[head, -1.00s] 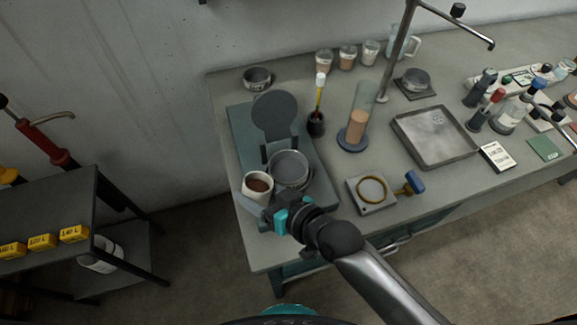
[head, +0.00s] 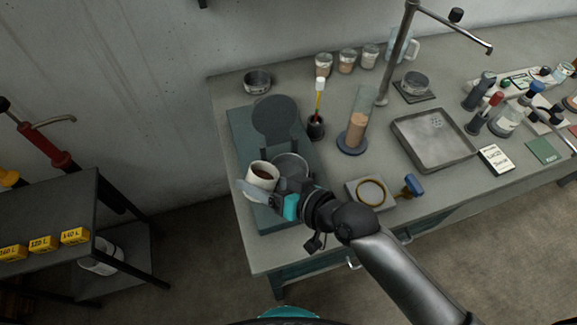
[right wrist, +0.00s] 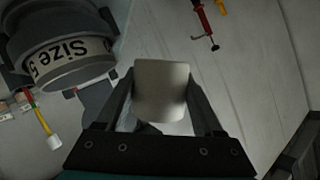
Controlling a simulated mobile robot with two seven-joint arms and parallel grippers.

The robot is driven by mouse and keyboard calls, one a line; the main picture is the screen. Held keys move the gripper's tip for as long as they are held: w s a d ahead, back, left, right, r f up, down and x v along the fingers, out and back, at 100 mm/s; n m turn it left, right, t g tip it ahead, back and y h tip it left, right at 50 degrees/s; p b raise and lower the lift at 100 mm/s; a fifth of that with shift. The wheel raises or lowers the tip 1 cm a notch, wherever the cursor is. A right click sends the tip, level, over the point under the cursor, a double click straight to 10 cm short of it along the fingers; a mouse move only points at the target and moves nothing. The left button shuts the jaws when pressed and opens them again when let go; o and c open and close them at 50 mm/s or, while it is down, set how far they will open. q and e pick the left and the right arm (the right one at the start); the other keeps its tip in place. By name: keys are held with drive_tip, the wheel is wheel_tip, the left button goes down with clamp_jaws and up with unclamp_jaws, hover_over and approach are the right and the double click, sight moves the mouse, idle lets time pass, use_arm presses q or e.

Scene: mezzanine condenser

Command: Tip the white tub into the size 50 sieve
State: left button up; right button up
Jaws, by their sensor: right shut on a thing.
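The white tub (head: 259,182) holds brown material. My right gripper (head: 262,194) is shut on it, and the tub sits between the two fingers in the right wrist view (right wrist: 162,92). The tub is at the left edge of the grey round sieve (head: 294,164) and hides part of it; I cannot tell whether they touch. The tub looks slightly tilted, with the brown material still inside. In the right wrist view the sieve (right wrist: 70,60) shows upside down at the left, its label reading "Size 5" before it is cut off. My left gripper is not in view.
The sieve stands on a blue-grey shaker base (head: 246,132) with a raised round lid (head: 275,118) behind it. A dark shelf (head: 45,215) is at the left.

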sight(273, 167)
drive_tip(key=shift+w+d+r+m+b, duration=0.15)
drive_tip(key=shift+w+d+r+m, duration=0.1)
drive_tip(key=shift+r, duration=0.15)
drive_tip(key=shift+w+d+r+m+b, duration=0.15)
drive_tip(key=shift+w+r+m, duration=0.1)
drive_tip(key=shift+r, duration=0.1)
drive_tip(key=shift+w+d+r+m+g+y+b, duration=0.1)
drive_tip(key=shift+d+m+g+y+b, duration=0.05)
drive_tip(key=shift+m+g+y+b, duration=0.45)
idle(0.7)
drive_tip(key=shift+f+m+y+b, duration=0.3)
drive_tip(key=shift+f+m+b, duration=0.25)
drive_tip(key=shift+b, duration=0.65)
drive_tip(key=shift+r+m+g+y, duration=0.3)
drive_tip(key=shift+r+m+y, duration=0.15)
drive_tip(key=shift+m, duration=0.2)
idle(0.4)
drive_tip(key=shift+w+d+f+m+y+b, duration=0.2)
drive_tip(key=shift+f+m+b, duration=0.35)
drive_tip(key=shift+b, duration=0.6)
drive_tip(key=shift+w+d+r+m+y+b, duration=0.35)
drive_tip(key=shift+w+d+m+y, duration=0.15)
drive_tip(key=shift+m, duration=0.25)
idle(0.9)
drive_tip(key=shift+w+r+m+g+y, duration=0.1)
drive_tip(key=shift+r+m+g+y, duration=0.1)
drive_tip(key=shift+m+g+y, duration=0.15)
idle(0.6)
